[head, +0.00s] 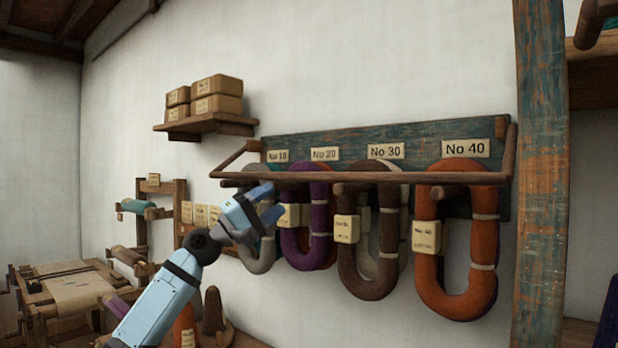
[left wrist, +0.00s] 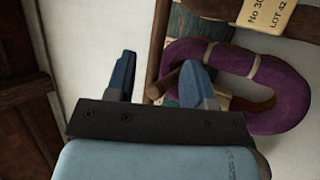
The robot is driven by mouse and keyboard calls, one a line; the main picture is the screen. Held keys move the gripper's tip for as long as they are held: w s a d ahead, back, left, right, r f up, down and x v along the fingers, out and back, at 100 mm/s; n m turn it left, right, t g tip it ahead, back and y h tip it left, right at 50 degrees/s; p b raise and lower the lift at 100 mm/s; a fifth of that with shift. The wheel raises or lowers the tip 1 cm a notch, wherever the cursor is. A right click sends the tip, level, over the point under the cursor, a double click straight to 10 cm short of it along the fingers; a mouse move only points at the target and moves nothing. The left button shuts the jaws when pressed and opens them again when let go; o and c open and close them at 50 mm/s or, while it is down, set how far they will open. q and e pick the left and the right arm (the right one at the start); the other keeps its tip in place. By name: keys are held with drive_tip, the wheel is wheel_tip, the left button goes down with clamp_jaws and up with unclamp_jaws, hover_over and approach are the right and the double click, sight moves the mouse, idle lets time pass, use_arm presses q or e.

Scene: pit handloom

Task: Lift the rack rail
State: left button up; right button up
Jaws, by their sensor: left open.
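The rack rail (head: 380,177) is a long thin brown bar across the front of a wall rack, in front of the hanging yarn skeins. Its side arm (head: 236,158) slants back to the board at the left. My left gripper (head: 268,201) is open just below the rail's left part, by the grey and purple skeins. In the left wrist view the two fingers (left wrist: 160,78) stand apart. A brown wooden bar (left wrist: 161,40) runs behind them there, and a peg-like end shows near the right finger. Contact with the rail cannot be told. My right gripper is not in view.
Behind the rail hang a purple skein (head: 309,250), a brown skein (head: 365,285) and an orange skein (head: 470,290) with tags. A blue-brown post (head: 540,200) stands at the right. A shelf with boxes (head: 217,95) is above left. A loom (head: 70,285) stands lower left.

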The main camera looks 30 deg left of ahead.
sight(304, 179)
use_arm(q)
drive_tip(key=p+x, duration=0.3)
drive_tip(key=x, duration=0.7)
drive_tip(key=shift+w+d+r, duration=0.15)
drive_tip(key=shift+w+d, duration=0.05)
drive_tip(key=shift+w, duration=0.1)
drive_tip(key=shift+c, duration=1.2)
clamp_jaws()
